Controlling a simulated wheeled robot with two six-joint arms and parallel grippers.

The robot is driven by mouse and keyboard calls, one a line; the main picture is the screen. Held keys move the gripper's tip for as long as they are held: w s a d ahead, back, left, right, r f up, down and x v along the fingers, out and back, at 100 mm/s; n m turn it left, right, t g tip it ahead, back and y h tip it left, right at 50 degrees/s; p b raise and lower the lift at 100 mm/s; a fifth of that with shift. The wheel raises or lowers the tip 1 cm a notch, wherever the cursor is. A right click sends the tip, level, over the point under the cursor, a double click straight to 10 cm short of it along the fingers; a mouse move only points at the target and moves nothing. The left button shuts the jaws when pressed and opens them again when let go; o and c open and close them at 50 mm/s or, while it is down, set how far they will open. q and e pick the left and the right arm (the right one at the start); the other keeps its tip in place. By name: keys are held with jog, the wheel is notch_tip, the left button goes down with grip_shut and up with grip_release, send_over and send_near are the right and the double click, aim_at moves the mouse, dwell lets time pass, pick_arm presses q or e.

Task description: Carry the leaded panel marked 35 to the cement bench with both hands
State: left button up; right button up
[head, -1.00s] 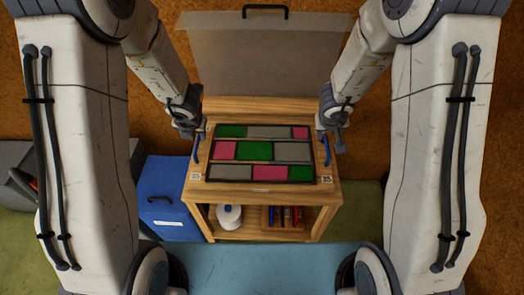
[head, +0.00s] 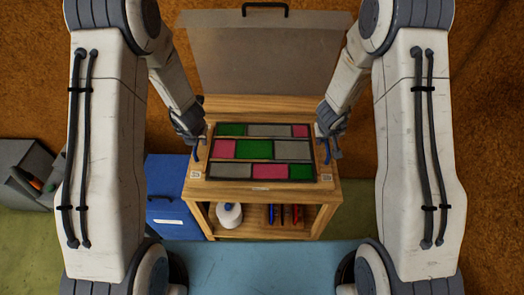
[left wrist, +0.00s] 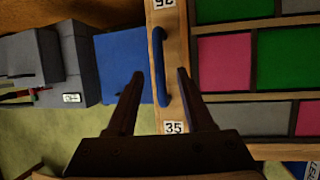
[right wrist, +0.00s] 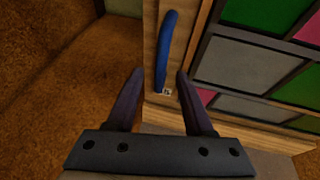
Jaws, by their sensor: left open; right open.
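The leaded panel (head: 260,150), with green, pink and grey panes in dark leading, lies flat on top of a wooden stand. A blue handle shows at each side, the left one (left wrist: 160,70) and the right one (right wrist: 167,45). A tag reading 35 (left wrist: 173,127) sits below the left handle. My left gripper (head: 195,148) is open, with the left handle between its fingers in the left wrist view. Whether the fingers touch the handles cannot be told. I cannot identify the cement bench.
The wooden stand (head: 260,189) has a lower shelf with a white container (head: 229,214) and several coloured tools (head: 283,214). A translucent lid-like sheet (head: 262,55) with a black handle stands behind. A blue box (head: 168,190) and a grey bin (head: 28,165) are at left.

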aim_at(327, 142)
pick_arm(q)
jog(key=shift+x, duration=1.55)
pick_arm(e)
jog(key=shift+x, duration=1.55)
pick_arm(q)
grip_shut()
pick_arm(e)
grip_shut()
pick_arm(q)
jog(key=shift+w+r, duration=0.15)
jog(key=shift+r, duration=0.1)
pick_arm(e)
jog(key=shift+w+r, duration=0.1)
jog(key=shift+r, duration=0.15)
